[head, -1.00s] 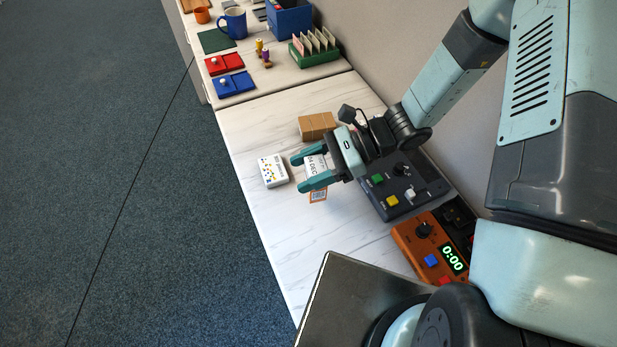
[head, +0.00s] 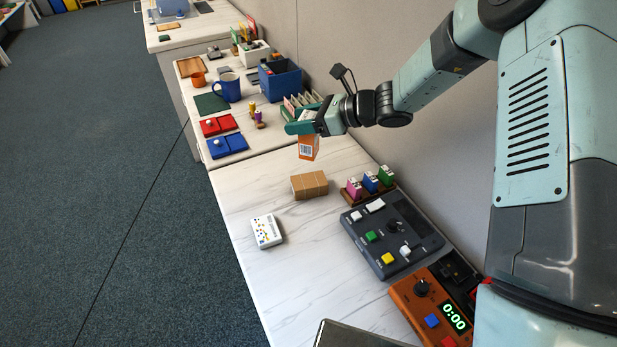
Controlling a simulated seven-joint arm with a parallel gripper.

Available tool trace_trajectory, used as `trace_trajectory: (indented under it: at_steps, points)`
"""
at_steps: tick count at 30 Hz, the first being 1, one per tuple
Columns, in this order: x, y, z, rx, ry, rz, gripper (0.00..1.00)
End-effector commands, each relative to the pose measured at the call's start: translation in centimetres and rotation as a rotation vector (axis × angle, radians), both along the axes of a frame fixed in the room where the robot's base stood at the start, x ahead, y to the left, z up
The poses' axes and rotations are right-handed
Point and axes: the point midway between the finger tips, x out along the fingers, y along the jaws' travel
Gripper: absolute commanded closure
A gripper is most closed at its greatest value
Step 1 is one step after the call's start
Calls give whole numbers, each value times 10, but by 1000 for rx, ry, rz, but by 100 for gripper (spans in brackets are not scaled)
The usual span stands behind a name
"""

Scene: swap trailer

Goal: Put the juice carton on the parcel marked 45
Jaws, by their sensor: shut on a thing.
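My gripper (head: 300,125) is shut on the juice carton (head: 309,147), an orange and white box with a barcode on its visible face. It holds the carton near its top, in the air, roughly upright. In the picture, the carton appears above and beyond a brown cardboard parcel (head: 309,185) on the white table. The carton and parcel look apart. No number can be read on the parcel from here, so I cannot tell whether it is marked 45.
A white box with coloured dots (head: 266,231) lies left of the parcel. A grey control panel (head: 392,236), an orange timer (head: 432,305) and a rack of coloured blocks (head: 370,182) stand to the right. A farther table (head: 213,105) holds trays, a mug and a blue bin.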

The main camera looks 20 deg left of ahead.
Motion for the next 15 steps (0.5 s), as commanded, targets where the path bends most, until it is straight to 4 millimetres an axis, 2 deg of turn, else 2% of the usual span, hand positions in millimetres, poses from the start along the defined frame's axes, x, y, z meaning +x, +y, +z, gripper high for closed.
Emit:
trace_trajectory:
  at_steps: [9, 15]
  points:
    - [4, 1, -51, -2, 4, -15, 80]
    - [5, 1, -66, -1, 1, -13, 80]
